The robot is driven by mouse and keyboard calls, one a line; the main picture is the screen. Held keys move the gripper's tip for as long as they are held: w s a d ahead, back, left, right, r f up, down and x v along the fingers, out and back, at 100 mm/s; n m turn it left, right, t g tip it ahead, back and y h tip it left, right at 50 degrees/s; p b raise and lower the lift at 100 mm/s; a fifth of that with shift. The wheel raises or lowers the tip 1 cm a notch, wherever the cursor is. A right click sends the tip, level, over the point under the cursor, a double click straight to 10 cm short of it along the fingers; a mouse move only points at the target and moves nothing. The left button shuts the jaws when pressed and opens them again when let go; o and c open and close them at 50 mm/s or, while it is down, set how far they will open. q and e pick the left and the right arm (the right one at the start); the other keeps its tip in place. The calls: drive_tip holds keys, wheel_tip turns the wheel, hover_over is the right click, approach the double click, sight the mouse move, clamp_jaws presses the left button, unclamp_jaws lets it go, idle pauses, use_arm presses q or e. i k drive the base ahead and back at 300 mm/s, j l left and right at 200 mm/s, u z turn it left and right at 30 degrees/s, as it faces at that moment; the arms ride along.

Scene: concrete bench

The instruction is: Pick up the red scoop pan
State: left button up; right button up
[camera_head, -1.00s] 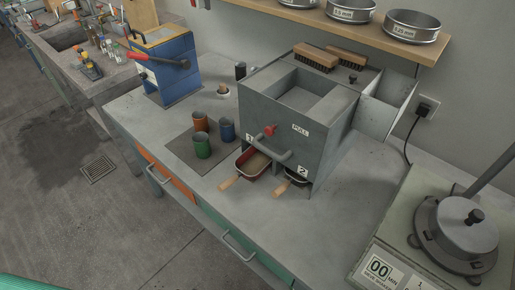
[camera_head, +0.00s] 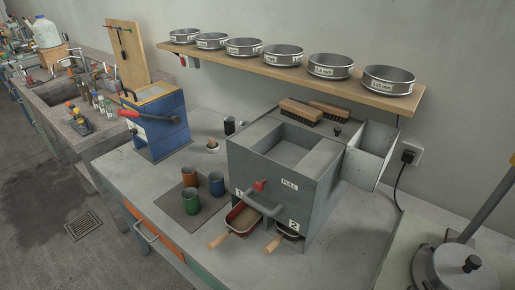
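The red scoop pan (camera_head: 243,217) sits in the slot marked 1 at the lower front of the grey splitter box (camera_head: 275,190). Its wooden handle (camera_head: 219,241) sticks out toward the front left over the bench. A dark pan (camera_head: 288,233) with a wooden handle (camera_head: 273,244) sits beside it in the slot marked 2. The back of the red pan is hidden under the box. Neither of my grippers shows in the head view.
Green, orange and blue cups (camera_head: 191,200) stand on a dark mat left of the box. A grey bar handle (camera_head: 264,205) crosses the box front above the pans. A machine with a round lid (camera_head: 455,268) is at right. A shelf (camera_head: 300,72) with several sieves is above. The front bench is clear.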

sight(242, 219)
drive_tip(key=k+j+z, duration=0.2)
drive_tip(key=j+z, duration=0.3)
drive_tip(key=k+j+z, duration=0.3)
drive_tip(key=z, duration=0.2)
